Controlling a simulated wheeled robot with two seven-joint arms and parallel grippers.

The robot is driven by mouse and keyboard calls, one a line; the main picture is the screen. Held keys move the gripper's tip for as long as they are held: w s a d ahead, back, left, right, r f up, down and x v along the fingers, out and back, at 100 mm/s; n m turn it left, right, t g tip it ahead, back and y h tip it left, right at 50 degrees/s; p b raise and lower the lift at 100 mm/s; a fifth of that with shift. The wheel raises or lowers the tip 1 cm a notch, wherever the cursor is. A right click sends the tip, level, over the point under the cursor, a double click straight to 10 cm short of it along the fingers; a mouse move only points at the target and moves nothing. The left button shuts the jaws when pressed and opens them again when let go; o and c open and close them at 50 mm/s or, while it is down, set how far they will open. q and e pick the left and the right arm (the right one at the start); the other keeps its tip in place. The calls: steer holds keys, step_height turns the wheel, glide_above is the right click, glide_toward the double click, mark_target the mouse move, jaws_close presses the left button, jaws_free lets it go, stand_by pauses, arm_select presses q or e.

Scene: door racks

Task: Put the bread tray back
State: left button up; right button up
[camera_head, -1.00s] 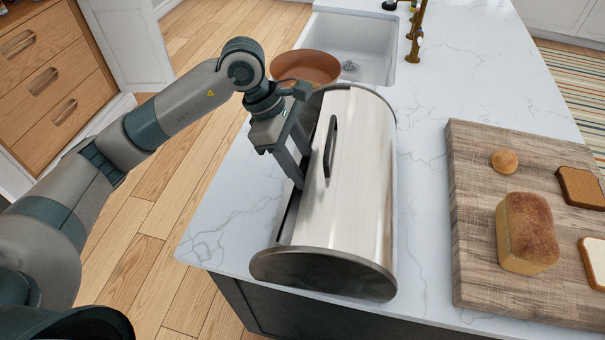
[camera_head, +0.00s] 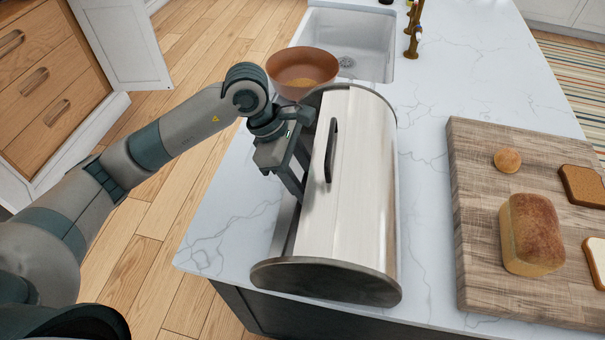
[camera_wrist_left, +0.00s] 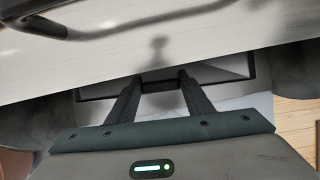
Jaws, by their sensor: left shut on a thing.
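The bread box (camera_head: 365,200) is a pale, rounded box with dark end plates and a black handle (camera_head: 331,150) on its shut-looking lid. A grey strip, likely the bread tray's edge (camera_head: 285,228), shows low along the box's left side. In the wrist view the tray front (camera_wrist_left: 225,72) is a dark-framed panel under the lid. My left gripper (camera_head: 298,193) reaches down beside the box's left side. Its fingers (camera_wrist_left: 160,82) are shut on a dark bar at the tray front. Most of the tray is hidden in the box. My right gripper is not in view.
A brown bowl (camera_head: 302,70) stands behind the box near the sink (camera_head: 350,42). A cutting board (camera_head: 480,240) at right holds a loaf (camera_head: 531,234), a bun (camera_head: 506,160) and bread slices. The counter (camera_head: 225,235) left of the box is clear to its edge.

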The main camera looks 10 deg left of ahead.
arm_select(q)
steer(key=shift+s+d+r, duration=0.1)
steer(key=shift+s+d, duration=0.1)
steer(key=shift+s, duration=0.05)
steer(key=o, duration=1.2)
steer(key=shift+a, duration=0.1)
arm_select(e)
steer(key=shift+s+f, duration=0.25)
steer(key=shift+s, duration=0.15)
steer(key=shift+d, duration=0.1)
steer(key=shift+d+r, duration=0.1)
